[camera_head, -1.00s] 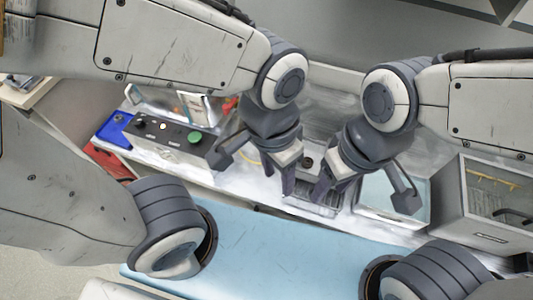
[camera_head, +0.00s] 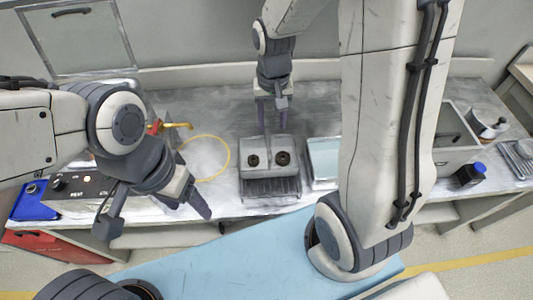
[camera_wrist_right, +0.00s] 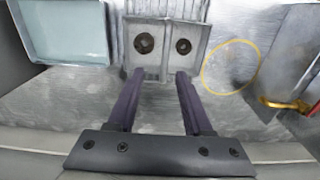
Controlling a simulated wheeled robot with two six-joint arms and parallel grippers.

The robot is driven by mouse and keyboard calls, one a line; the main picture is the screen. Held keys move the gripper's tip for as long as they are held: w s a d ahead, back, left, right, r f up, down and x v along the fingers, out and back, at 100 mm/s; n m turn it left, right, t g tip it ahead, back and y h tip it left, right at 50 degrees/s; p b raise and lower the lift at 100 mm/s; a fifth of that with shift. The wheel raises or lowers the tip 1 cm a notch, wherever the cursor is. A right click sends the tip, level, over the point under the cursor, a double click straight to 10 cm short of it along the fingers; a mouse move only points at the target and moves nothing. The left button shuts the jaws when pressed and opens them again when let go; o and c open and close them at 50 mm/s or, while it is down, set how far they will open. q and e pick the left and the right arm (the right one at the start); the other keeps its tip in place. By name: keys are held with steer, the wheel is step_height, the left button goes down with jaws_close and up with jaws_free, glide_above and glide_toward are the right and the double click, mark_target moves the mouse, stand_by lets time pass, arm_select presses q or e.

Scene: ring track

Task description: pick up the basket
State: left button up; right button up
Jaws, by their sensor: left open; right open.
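A grey metal unit (camera_head: 284,144) with two round dark knobs stands on the counter. A ribbed, dark basket-like part (camera_head: 272,187) is at its front; I cannot tell for certain that this is the basket. My right gripper (camera_head: 271,106) hangs open behind and above the unit. In the right wrist view, its two fingers (camera_wrist_right: 157,82) are apart, with the unit (camera_wrist_right: 165,45) just beyond the tips and nothing between them. My left gripper (camera_head: 190,198) is open and empty over the counter's front edge, left of the unit.
A yellow ring (camera_head: 229,160) lies left of the unit. A pale blue tray (camera_head: 323,158) lies close to its right. My right arm hides part of the counter.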

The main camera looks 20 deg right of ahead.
mark_target(268, 142)
steer(key=shift+a+f, duration=0.15)
steer(key=shift+f, duration=1.4)
steer(key=shift+a+f, duration=0.2)
steer(key=shift+f, duration=1.35)
steer(key=shift+a+f, duration=0.15)
steer(key=shift+f, duration=1.4)
steer(key=shift+c, duration=0.3)
jaws_close()
steer(key=shift+r, duration=0.1)
